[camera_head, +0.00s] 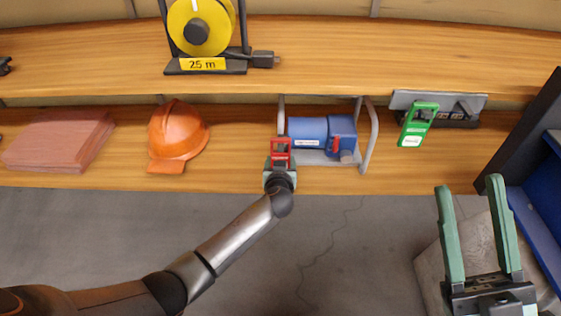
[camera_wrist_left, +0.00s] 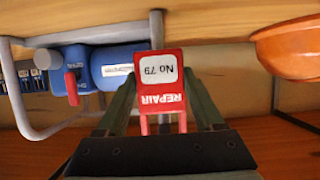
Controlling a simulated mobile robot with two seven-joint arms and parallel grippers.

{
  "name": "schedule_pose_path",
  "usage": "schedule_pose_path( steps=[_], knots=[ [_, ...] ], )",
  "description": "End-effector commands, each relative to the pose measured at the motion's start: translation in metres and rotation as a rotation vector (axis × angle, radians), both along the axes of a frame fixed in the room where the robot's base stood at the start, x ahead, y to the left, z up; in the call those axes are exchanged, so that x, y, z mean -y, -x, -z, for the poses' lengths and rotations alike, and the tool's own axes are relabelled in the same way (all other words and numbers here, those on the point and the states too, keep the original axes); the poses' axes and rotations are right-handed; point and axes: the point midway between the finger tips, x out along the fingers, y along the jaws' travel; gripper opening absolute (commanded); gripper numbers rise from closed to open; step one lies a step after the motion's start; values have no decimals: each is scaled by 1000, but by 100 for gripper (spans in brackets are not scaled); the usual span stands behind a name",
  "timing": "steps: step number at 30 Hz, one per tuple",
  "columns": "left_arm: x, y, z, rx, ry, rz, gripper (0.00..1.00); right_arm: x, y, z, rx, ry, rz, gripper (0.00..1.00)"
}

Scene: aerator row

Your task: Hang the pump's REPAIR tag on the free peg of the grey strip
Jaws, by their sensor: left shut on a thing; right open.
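The red REPAIR tag (camera_head: 281,147) is at the left end of the blue pump (camera_head: 308,130), in front of the pump's grey tube frame (camera_head: 369,137). In the left wrist view the tag (camera_wrist_left: 160,68) appears upside down and reads "No 79". My left gripper (camera_head: 281,164) is shut on it. A frame post meets the tag's edge in that view; I cannot tell whether they touch. The grey strip (camera_head: 460,99) is at the right on the lower shelf's back. A green tag (camera_head: 417,125) hangs at its left part; dark pegs show farther right. My right gripper (camera_head: 476,230) is open and empty, below the shelf.
An orange helmet (camera_head: 177,133) and reddish folded cloths (camera_head: 60,140) lie left on the lower shelf (camera_head: 235,170). A yellow reel (camera_head: 200,25) stands on the upper shelf (camera_head: 330,50). A dark upright and blue shelving (camera_head: 540,220) bound the right side.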

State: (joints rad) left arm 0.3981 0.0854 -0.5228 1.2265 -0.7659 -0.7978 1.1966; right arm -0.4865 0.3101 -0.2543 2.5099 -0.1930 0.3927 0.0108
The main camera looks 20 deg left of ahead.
Motion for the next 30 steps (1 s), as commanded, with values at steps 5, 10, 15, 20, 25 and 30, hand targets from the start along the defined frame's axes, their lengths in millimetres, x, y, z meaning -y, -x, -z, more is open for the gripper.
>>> schedule_pose_path(
  steps=[5,10,15,20,25,30],
  knots=[
    [0,0,0,0,0,0,24,0,0,0,0,0,0,50],
    [0,0,-2,0,0,0,24,0,0,-2,0,1,1,50],
    [0,0,-9,0,1,0,24,0,0,-7,0,1,1,50],
    [0,0,-16,0,2,-1,24,0,0,-12,0,0,1,50],
    [0,0,-16,0,0,0,24,0,0,-12,1,0,1,50],
    [0,0,-16,0,0,0,24,0,0,-12,0,0,1,50]
  ],
)
